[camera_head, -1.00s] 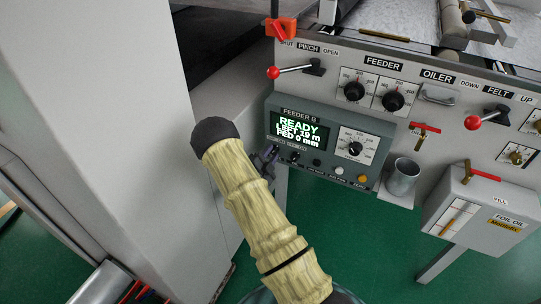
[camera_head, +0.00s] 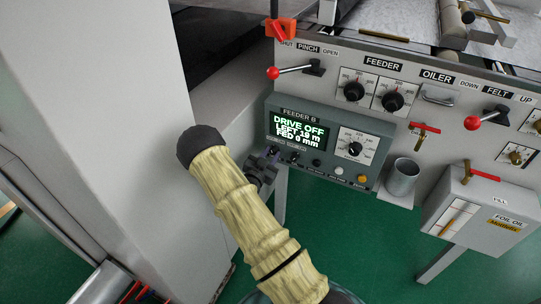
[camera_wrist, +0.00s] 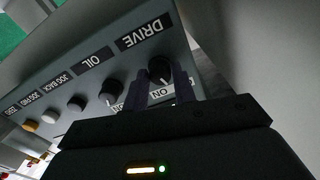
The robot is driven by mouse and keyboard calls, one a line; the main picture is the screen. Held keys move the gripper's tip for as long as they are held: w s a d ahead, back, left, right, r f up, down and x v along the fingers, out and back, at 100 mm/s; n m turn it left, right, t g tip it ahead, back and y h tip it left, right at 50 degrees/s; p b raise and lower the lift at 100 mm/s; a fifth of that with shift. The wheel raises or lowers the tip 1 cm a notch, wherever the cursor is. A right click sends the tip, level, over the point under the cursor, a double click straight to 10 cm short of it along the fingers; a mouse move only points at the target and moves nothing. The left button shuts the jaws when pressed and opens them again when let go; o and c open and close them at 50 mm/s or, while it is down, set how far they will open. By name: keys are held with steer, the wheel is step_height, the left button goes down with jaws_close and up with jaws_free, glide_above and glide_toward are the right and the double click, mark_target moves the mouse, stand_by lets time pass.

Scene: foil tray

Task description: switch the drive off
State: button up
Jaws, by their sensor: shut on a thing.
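The feeder B control box (camera_head: 330,118) hangs under the machine's front panel. Its screen (camera_head: 297,130) reads "DRIVE OFF, LEFT 19 m, FED 0 mm". The black DRIVE knob (camera_wrist: 159,68) shows in the wrist view at the end of the box's row of controls, beside its DRIVE label. My gripper (camera_wrist: 162,86) is shut on this knob, one dark finger on each side, hiding part of it and of the lettering by it. In the head view, my gripper (camera_head: 268,156) is at the box's lower left corner, and the knob cannot be made out clearly there.
The black OIL knob (camera_wrist: 109,92) is beside the DRIVE knob, followed by several buttons. A metal cup (camera_head: 403,178) hangs right of the box. A red-knobbed pinch lever (camera_head: 290,70) is above it. A large pale cabinet (camera_head: 100,110) stands left of my arm.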

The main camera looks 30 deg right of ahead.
steer(key=shift+n, duration=1.2)
steer(key=o, duration=1)
steer(key=shift+a, duration=0.1)
steer(key=p+v, duration=0.1)
steer(key=v, duration=1.6)
steer(key=shift+s+a, duration=0.15)
